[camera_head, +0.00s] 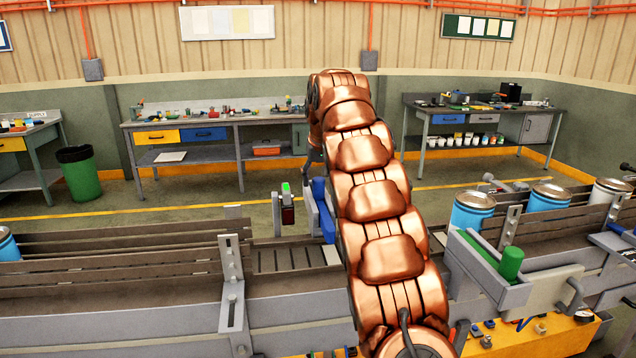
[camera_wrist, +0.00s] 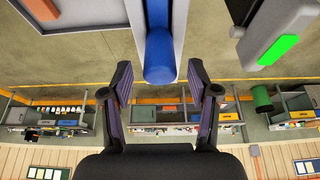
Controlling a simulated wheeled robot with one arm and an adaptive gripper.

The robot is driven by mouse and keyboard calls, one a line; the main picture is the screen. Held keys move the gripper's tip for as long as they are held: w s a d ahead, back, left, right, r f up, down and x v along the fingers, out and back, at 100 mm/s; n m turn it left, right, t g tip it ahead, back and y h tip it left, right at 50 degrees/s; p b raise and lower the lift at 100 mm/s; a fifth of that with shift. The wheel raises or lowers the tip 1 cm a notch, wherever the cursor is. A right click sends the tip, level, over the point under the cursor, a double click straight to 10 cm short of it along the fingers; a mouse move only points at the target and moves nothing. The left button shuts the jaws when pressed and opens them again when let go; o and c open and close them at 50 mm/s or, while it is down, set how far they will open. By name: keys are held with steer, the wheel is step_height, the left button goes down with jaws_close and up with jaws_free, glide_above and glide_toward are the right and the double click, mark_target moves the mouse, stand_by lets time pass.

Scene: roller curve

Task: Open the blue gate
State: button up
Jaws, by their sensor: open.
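The blue gate (camera_head: 323,208) stands across the roller conveyor near the picture's middle, partly hidden behind my copper arm in the head view. In the wrist view, a blue rounded bar (camera_wrist: 158,45) on a grey panel reaches down between my fingertips. My gripper (camera_wrist: 160,72) is open, with one finger on each side of the bar's end. Gaps show on both sides of the bar, and I see no contact. In the head view my gripper is mostly hidden behind the arm.
A grey post with a green light (camera_head: 285,188) stands left of the gate and shows large in the wrist view (camera_wrist: 278,50). Blue cans (camera_head: 472,212) stand on the right conveyor. Bare rollers (camera_head: 285,259) lie before the gate. Workbenches (camera_head: 215,122) line the wall.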

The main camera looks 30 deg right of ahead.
steer(key=shift+p+x, duration=0.35)
steer(key=shift+x, duration=0.95)
jaws_close()
